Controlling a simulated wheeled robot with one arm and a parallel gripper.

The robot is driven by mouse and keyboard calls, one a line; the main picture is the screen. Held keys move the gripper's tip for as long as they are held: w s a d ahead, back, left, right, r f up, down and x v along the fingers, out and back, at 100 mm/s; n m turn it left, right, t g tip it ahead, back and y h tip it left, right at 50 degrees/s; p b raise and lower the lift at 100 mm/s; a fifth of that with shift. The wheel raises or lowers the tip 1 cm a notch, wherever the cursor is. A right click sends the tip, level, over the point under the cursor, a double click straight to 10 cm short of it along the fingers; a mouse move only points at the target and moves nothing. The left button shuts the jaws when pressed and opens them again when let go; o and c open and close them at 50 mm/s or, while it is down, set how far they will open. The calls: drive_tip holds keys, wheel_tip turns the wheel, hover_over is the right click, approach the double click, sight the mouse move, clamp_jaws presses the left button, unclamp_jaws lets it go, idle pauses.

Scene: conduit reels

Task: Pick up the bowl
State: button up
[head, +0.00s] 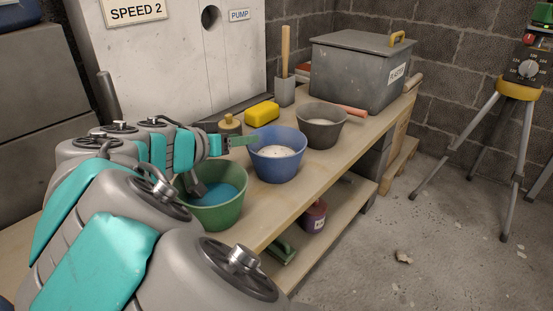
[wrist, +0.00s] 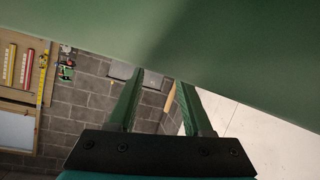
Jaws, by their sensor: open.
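Three bowls stand in a row on the wooden bench. The green bowl (head: 213,215) holds blue liquid and is nearest; my arm partly covers its rim. The blue bowl (head: 277,168) in the middle holds a whitish mix. The grey bowl (head: 321,133) is farther back with pale contents. My gripper (head: 247,140) points right at the blue bowl's left rim in the head view; I cannot tell whether it touches. It holds nothing visible. In the wrist view the fingers of my gripper (wrist: 157,88) are apart. A large green surface, unclear which, fills the top there.
A yellow sponge (head: 262,113) and a handled tool in a grey block (head: 285,90) stand behind the bowls. A grey lidded bin (head: 352,80) is at the bench's far end. A tripod (head: 515,85) stands right. Open floor (head: 400,225) lies in front.

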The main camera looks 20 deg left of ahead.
sight(262, 135)
drive_tip(key=x, duration=0.6)
drive_tip(key=shift+w, duration=0.2)
drive_tip(key=shift+c, duration=0.3)
clamp_jaws()
idle(0.9)
